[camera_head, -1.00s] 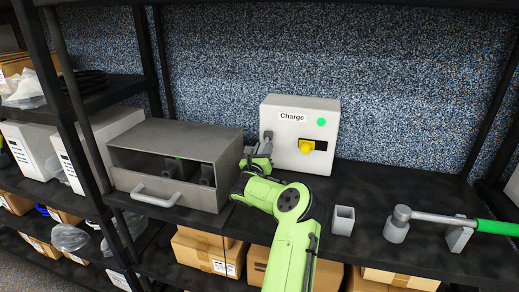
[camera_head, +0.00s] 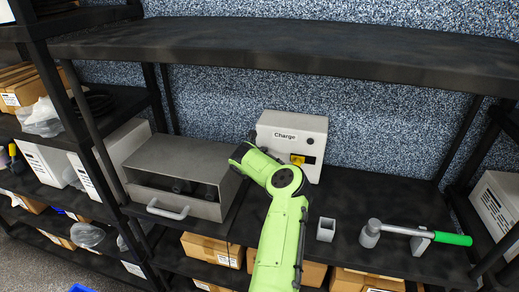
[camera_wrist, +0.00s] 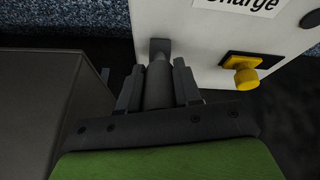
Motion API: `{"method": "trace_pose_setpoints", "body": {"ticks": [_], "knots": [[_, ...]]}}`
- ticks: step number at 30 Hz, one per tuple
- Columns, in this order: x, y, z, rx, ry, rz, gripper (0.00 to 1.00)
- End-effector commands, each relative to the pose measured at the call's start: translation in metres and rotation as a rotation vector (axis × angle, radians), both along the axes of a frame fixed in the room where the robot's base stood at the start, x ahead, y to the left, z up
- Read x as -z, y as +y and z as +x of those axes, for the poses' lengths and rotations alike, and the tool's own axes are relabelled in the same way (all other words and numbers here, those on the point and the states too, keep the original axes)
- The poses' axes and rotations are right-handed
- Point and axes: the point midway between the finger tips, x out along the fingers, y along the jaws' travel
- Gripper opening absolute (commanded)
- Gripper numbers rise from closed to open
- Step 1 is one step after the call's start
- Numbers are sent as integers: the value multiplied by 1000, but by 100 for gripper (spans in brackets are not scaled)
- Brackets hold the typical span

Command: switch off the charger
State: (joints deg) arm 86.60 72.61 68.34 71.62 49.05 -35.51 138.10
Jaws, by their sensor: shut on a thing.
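The charger (camera_head: 312,136) is a white box labelled "Charge" at the back of the shelf, and it also shows in the wrist view (camera_wrist: 205,48). Its front has a yellow knob (camera_wrist: 245,77) on a black plate and a round lamp (camera_head: 310,141) that looks dark. A dark grey cylindrical handle (camera_wrist: 158,90) runs from a small grey block (camera_wrist: 160,47) at the charger's left side. My gripper (camera_wrist: 159,69) is shut on this handle, one finger on each side. In the head view my green arm hides most of the gripper.
A grey metal case (camera_head: 180,165) with a front handle stands close on the left. A small square grey holder (camera_head: 326,229) and a green-handled hammer-like tool (camera_head: 420,233) lie to the right. An upper shelf board (camera_head: 300,50) spans overhead.

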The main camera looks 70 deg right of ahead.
Motion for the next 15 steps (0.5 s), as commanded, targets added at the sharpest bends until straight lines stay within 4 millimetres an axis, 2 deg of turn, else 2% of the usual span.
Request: {"method": "trace_pose_setpoints", "body": {"ticks": [1,15], "knots": [[-8,-1,1,1,-2,4,0],[-7,-3,1,1,2,39,0]]}}
